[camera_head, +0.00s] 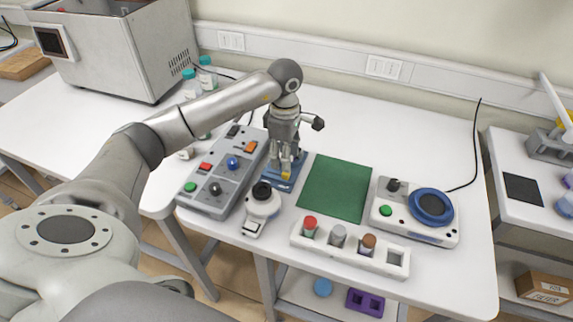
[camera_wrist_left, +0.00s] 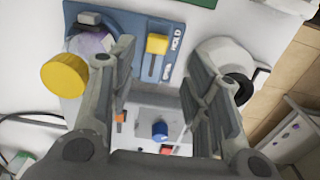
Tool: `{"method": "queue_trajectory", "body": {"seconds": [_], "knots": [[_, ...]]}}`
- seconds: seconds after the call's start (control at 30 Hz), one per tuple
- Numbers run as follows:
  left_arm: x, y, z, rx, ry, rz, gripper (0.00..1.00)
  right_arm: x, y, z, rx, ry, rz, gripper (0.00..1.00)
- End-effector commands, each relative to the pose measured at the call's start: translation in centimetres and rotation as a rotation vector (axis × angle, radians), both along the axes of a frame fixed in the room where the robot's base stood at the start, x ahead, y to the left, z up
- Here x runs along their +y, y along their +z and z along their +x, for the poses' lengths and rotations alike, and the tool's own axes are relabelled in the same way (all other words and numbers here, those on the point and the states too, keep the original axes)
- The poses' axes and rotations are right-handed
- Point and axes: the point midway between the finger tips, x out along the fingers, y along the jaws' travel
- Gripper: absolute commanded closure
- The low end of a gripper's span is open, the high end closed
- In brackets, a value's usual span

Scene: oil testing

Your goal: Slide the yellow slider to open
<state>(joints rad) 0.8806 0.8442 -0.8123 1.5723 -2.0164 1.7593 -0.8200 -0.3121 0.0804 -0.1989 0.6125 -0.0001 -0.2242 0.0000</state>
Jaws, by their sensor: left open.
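The yellow slider (camera_head: 286,176) is a small block on a blue panel (camera_head: 295,158), partly hidden by my left gripper (camera_head: 287,160) in the head view. In the left wrist view the slider (camera_wrist_left: 157,43) sits at the upper end of a dark slot on the blue panel (camera_wrist_left: 127,30), beside the word HOLD. A second, blurred word stands near the slot's lower end. My left gripper (camera_wrist_left: 158,72) is open, with its fingers to either side of the slot in the picture. I cannot tell whether a finger touches the slider. My right gripper is not in view.
A grey control box (camera_head: 222,172) stands left of the panel, a white round device (camera_head: 262,203) in front. A green mat (camera_head: 336,187) lies to the right, with a white vial rack (camera_head: 345,252) nearer. A yellow round cap (camera_wrist_left: 65,75) shows beside the left finger.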

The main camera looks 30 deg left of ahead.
Motion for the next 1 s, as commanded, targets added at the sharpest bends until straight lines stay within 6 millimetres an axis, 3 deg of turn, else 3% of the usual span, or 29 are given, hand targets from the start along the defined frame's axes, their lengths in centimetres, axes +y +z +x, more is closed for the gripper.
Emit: {"method": "queue_trajectory", "body": {"seconds": [0.17, 0.3, 0.47, 0.7, 1.0], "knots": [[-0.1, -3.1, -0.1, 0.004, 0.000, -0.002, 0.55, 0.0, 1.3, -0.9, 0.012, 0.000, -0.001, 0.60], [-0.1, -4.9, 0.0, 0.001, -0.001, -0.002, 0.55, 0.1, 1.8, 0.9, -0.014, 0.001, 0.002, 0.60], [-0.1, -5.8, 0.0, 0.000, 0.000, -0.002, 0.55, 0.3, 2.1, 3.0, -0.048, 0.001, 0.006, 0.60], [-0.1, -6.0, 0.0, -0.001, -0.001, -0.002, 0.55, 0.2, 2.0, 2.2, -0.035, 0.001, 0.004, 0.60], [-0.1, -5.9, 0.0, -0.001, -0.001, -0.002, 0.91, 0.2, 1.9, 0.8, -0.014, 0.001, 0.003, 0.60]]}}
